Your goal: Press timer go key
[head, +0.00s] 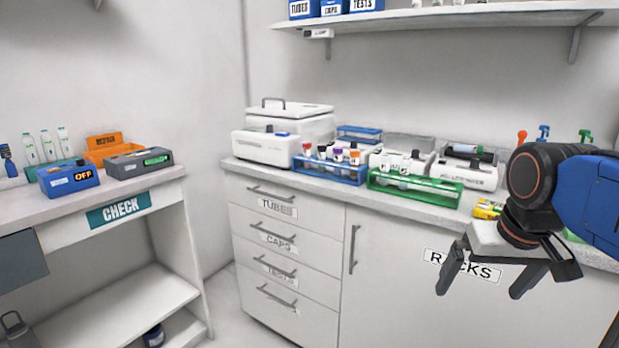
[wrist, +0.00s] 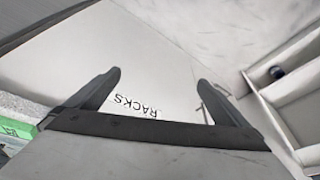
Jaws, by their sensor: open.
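On the CHECK bench at left in the head view stand a blue box (head: 68,179) with an orange OFF display and a grey box (head: 138,163) with a small lit green display. I cannot tell for certain which is the timer, and no go key can be made out. My gripper (head: 480,292) is open and empty at the right, in front of the RACKS cabinet door, far from both boxes. In the wrist view my gripper (wrist: 159,77) has its fingers spread, with the RACKS door beyond them.
The counter (head: 232,162) holds a green rack (head: 420,188), a blue rack (head: 330,170) and white devices. Orange trays (head: 102,148) and clear bottles (head: 47,147) stand behind the two boxes. A shelf (head: 440,17) hangs above the counter. Floor shows between bench and drawers.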

